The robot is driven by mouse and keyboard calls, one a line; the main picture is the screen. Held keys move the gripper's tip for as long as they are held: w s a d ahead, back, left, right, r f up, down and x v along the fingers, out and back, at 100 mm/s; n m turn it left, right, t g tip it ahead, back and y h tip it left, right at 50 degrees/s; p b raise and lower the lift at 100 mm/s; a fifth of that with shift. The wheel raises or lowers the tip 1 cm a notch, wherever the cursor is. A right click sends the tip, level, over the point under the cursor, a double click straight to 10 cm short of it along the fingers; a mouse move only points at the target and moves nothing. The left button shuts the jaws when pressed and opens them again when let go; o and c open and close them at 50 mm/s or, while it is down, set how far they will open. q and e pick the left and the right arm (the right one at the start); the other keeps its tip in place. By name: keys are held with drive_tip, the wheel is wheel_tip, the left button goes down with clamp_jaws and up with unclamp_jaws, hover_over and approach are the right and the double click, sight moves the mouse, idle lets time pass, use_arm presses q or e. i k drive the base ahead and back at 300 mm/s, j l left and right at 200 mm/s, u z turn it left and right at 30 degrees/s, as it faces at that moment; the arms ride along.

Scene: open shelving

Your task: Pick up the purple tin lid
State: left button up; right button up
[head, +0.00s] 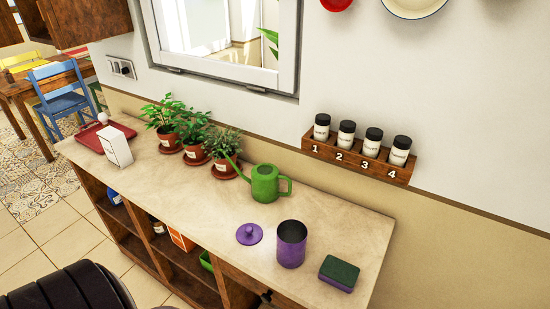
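The purple tin lid (249,234) lies flat on the counter top, with its small round knob facing up. It is to the left of the open purple tin (291,245), which stands upright with its dark inside showing, and a small gap separates them. Neither gripper can be made out clearly in the head view. A black rounded part at the lower left looks like part of my own body. A small dark shape at the bottom edge below the tin is too cut off to identify.
A green watering can (265,184) stands behind the lid. A purple and dark green sponge (339,273) lies right of the tin. Potted plants (193,133), a white box (115,146) and a red tray (104,134) stand left. The counter (200,212) is clear left of the lid.

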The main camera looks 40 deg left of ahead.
sight(249, 235)
drive_tip(key=u, duration=0.95)
